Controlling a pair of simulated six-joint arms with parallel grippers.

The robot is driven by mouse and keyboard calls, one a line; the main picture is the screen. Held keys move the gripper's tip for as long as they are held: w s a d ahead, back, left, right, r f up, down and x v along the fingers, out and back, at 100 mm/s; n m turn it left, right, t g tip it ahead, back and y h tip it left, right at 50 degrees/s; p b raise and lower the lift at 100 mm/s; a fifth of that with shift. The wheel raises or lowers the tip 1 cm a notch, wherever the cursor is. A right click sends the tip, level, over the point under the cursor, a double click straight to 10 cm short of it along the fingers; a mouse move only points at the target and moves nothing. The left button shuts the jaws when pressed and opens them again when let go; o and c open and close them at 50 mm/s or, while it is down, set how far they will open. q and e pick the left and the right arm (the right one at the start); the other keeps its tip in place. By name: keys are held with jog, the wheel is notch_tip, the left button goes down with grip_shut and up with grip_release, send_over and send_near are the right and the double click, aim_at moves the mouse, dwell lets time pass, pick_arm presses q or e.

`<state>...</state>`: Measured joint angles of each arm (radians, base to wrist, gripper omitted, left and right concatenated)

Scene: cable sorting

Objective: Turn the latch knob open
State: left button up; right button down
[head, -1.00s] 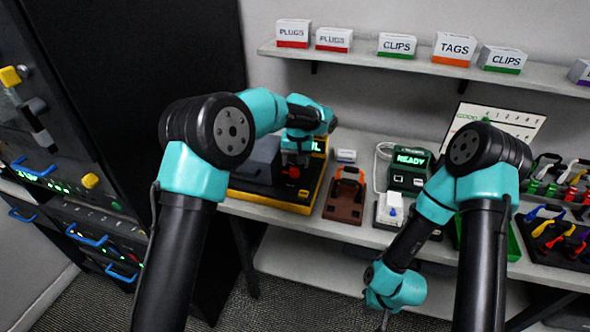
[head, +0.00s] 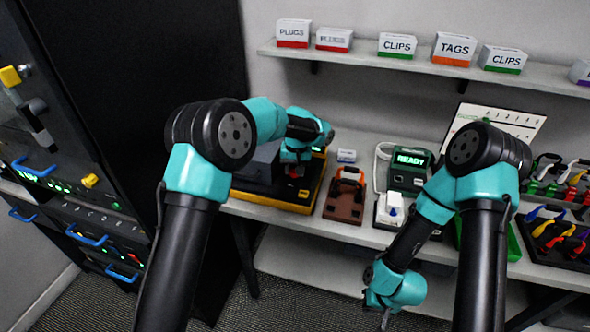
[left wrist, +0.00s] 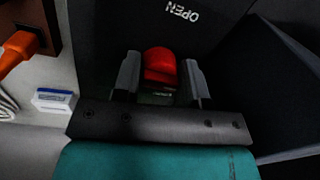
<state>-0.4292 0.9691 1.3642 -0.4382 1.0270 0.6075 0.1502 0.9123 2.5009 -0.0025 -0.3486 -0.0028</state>
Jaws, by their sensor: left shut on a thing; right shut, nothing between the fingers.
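A red latch knob (left wrist: 159,66) shows in the left wrist view, on a dark panel (left wrist: 110,30) with the white word OPEN above it. My left gripper (left wrist: 162,78) has one finger on each side of the knob and is shut on it. My right gripper (head: 385,320) hangs low in front of the bench, shut and empty.
A brown rack with an orange handle (head: 344,201) stands right of the device. Further right are a green READY box (head: 407,174), a white switch unit (head: 390,212) and racks of coloured cables (head: 560,235). A shelf (head: 400,62) with labelled boxes runs above. A small white-blue box (left wrist: 54,100) lies nearby.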

pick_arm(q)
jog(key=shift+c, duration=1)
jog(key=shift+d+n, duration=0.1)
jog(key=shift+n, duration=0.3)
jog(key=n, duration=0.3)
jog(key=shift+n, duration=0.3)
jog(key=n, duration=0.4)
jog(key=shift+w+d, duration=0.1)
jog(key=n, duration=0.5)
jog(key=shift+g, duration=0.3)
jog(key=shift+w+r+n+h, duration=0.1)
jog(key=shift+n+h, duration=0.05)
jog(key=shift+n, duration=1)
jog(key=shift+w+n+h, duration=0.1)
jog(key=shift+n+h, duration=0.05)
jog(key=shift+n, duration=1)
jog(key=o, duration=0.9)
jog(key=shift+s, duration=0.1)
jog(key=shift+c, duration=0.2)
